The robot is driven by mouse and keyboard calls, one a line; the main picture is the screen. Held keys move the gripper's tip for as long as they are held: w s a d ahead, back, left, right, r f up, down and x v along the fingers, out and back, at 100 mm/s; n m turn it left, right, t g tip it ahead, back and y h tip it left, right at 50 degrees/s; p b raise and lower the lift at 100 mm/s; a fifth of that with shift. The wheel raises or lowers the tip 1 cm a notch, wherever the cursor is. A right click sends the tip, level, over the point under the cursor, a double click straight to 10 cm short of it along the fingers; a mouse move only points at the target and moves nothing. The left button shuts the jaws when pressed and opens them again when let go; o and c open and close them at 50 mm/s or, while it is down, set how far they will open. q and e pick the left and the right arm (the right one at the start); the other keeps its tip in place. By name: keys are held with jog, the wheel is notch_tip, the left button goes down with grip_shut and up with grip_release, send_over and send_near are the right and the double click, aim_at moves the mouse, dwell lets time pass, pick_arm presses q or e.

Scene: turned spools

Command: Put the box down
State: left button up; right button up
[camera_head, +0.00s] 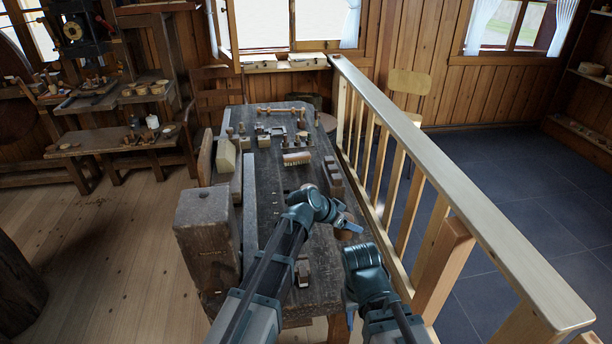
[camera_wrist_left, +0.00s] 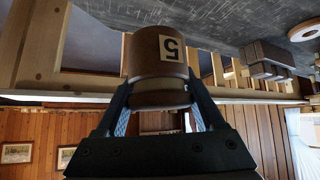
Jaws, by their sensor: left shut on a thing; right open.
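The box is a round brown wooden one with a pale label marked 5, seen in the left wrist view (camera_wrist_left: 150,65). My left gripper (camera_wrist_left: 162,100) is shut on it, one finger on each side. In the head view a brown part of the box (camera_head: 343,235) shows beside my left gripper (camera_head: 347,221), near the right edge of the dark workbench (camera_head: 270,185). I cannot tell whether the box touches the bench. My right gripper (camera_head: 362,256) is just below and right of it, open; its fingers are mostly hidden.
Several wooden blocks and a brush (camera_head: 297,158) lie on the bench's far half. A small dark block (camera_head: 302,271) lies near the front. A pale wooden railing (camera_head: 440,180) runs along the right. A big wooden block (camera_head: 205,235) stands at the bench's left.

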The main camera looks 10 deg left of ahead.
aim_at(344, 253)
pick_arm(q)
jog(key=shift+f+b, duration=5)
jog(key=shift+f, duration=0.1)
jog(key=shift+r, duration=0.15)
jog(key=o, duration=1.4)
